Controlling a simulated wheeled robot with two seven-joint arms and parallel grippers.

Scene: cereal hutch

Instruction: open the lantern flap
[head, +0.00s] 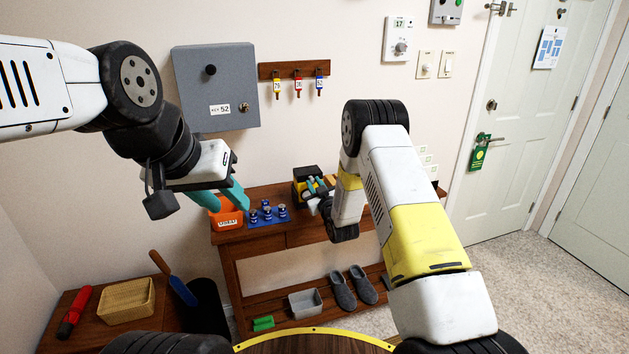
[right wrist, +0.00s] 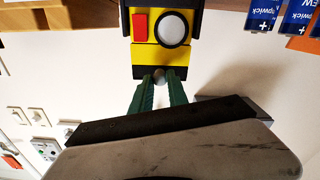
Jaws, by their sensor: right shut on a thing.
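The lantern (head: 299,192) stands on the wooden hutch top, yellow with black parts. The right wrist view shows its yellow body (right wrist: 144,54) with a red button and a round white lens. My right gripper (head: 318,187) is at the lantern; in the right wrist view its green fingers (right wrist: 159,78) are closed on a small grey knob (right wrist: 159,73) by the lantern's black end. I cannot tell whether the flap has moved.
An orange box (head: 227,218) and several blue batteries (head: 267,212) on a blue mat stand left of the lantern. Above are a grey wall cabinet (head: 215,85) and a key rack (head: 292,69). Slippers (head: 343,290) and a grey bin (head: 305,303) sit on the lower shelf.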

